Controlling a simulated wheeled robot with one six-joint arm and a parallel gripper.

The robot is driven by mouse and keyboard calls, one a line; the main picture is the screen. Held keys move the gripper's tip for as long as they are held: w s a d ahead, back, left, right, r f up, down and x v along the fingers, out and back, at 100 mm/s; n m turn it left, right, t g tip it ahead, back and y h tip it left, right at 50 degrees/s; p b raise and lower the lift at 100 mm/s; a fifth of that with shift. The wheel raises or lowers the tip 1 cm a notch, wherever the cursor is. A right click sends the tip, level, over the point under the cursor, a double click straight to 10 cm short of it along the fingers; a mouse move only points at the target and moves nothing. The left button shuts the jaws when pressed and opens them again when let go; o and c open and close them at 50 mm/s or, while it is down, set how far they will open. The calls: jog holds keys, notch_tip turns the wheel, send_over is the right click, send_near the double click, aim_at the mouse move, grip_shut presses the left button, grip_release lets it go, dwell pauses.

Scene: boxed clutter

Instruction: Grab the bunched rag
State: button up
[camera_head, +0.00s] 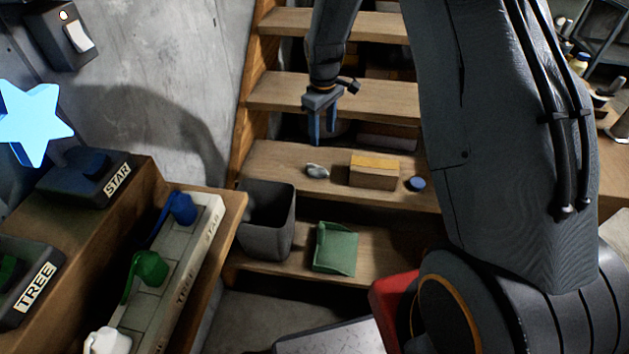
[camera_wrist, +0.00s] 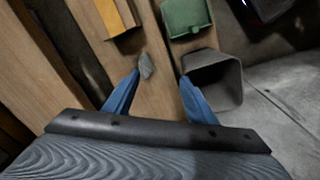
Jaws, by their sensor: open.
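The bunched rag (camera_head: 317,170) is a small grey crumpled lump on a wooden stair step, left of a cardboard box. In the wrist view the rag (camera_wrist: 146,66) lies just beyond and between my two blue fingertips. My gripper (camera_head: 322,138) hangs above the step, pointing down, close to the rag but apart from it. In the wrist view my gripper (camera_wrist: 160,75) has its blue fingers spread with nothing between them. The whole rag is visible in both views.
A box with a yellow-orange top (camera_head: 374,170) and a blue round object (camera_head: 416,183) sit right of the rag. A dark grey bin (camera_head: 267,222) and a green tray-like object (camera_head: 335,248) stand on the step below. A higher step (camera_head: 385,97) is behind my gripper.

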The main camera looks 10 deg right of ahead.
aim_at(314, 167)
jog(key=w+f+n+b, duration=0.1)
jog(key=w+f+b, duration=0.1)
jog(key=f, duration=0.3)
jog(key=w+f+n+b, duration=0.1)
jog(key=w+f+b, duration=0.1)
jog(key=w+f, duration=0.2)
jog(key=w+f+n+b, duration=0.1)
jog(key=w+f+b, duration=0.1)
jog(key=f, duration=0.6)
jog(key=shift+w+a+f, duration=0.15)
jog(key=shift+w, duration=0.25)
jog(key=f, duration=0.7)
jog(key=shift+w+f, duration=0.15)
jog(key=shift+w, duration=0.1)
jog(key=c, duration=0.8)
